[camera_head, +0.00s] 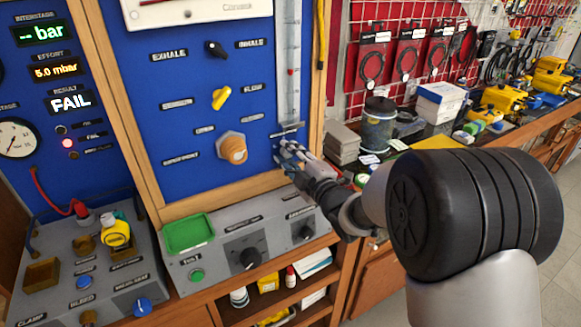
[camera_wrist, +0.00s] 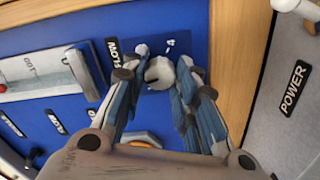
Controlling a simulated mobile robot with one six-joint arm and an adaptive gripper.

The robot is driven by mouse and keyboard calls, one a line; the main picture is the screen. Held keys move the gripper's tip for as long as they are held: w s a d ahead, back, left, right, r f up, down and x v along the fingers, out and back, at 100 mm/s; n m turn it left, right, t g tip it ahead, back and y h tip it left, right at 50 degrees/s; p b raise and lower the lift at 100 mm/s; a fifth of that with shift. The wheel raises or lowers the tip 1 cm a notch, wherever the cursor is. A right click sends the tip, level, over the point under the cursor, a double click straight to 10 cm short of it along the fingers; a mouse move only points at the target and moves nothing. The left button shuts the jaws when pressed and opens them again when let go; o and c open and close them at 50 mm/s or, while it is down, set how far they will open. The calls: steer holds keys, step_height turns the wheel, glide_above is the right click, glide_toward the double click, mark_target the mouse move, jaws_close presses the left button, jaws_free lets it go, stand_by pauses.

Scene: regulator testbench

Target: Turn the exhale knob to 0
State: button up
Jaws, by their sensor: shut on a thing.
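A black knob (camera_head: 216,49) sits between the EXHALE and INHALE labels high on the blue panel in the head view, its pointer tilted. My gripper (camera_head: 284,148) is lower right of it, at the foot of the clear flow tube. In the wrist view my gripper (camera_wrist: 162,68) has its fingers on both sides of a small pale grey knob (camera_wrist: 159,72) on the blue panel, shut on it. A FLOW label is beside this knob. In the head view the fingers mostly hide the small knob. My gripper is apart from the black knob.
A yellow knob (camera_head: 221,97) and a round orange-brown fitting (camera_head: 232,148) are on the panel left of my gripper. The flow tube (camera_head: 288,60) rises above it beside the wooden frame (camera_head: 312,60). A grey control box (camera_head: 245,245) lies below. The display reads FAIL.

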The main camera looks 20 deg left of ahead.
steer(key=n, duration=0.5)
steer(key=shift+n, duration=0.3)
steer(key=n, duration=1.5)
steer(key=shift+n, duration=0.4)
steer(key=o, duration=1.1)
